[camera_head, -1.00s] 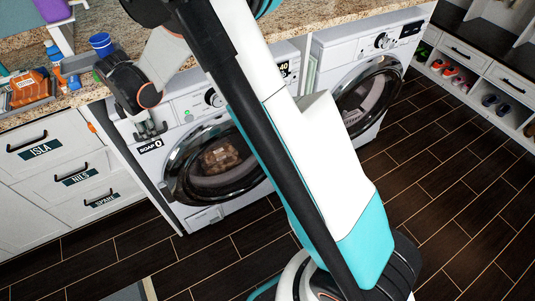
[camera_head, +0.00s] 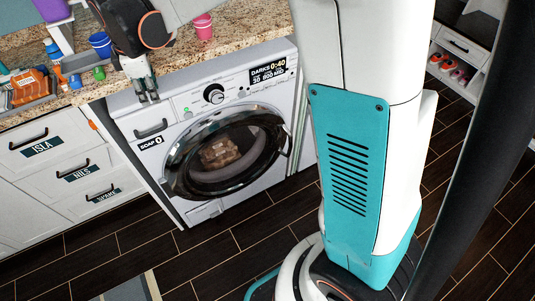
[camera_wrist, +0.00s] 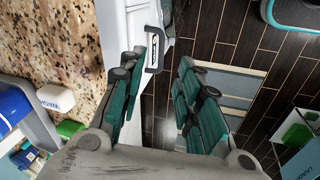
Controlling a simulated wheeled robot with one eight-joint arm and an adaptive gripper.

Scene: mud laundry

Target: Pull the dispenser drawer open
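The dispenser drawer is at the upper left of the left washer's front, with a bar handle (camera_head: 151,128) above a black "SOAP" label (camera_head: 152,142). It looks flush with the front. My gripper (camera_head: 149,97) points down just above the handle, near the washer's top edge, and is apart from it. In the wrist view my gripper (camera_wrist: 160,82) is open, with its dark green fingers spread and nothing held.
The washer's round door (camera_head: 228,152) is shut, with brown contents. Labelled drawers (camera_head: 45,150) stand left. Dark floor (camera_head: 190,262) in front is mostly clear.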

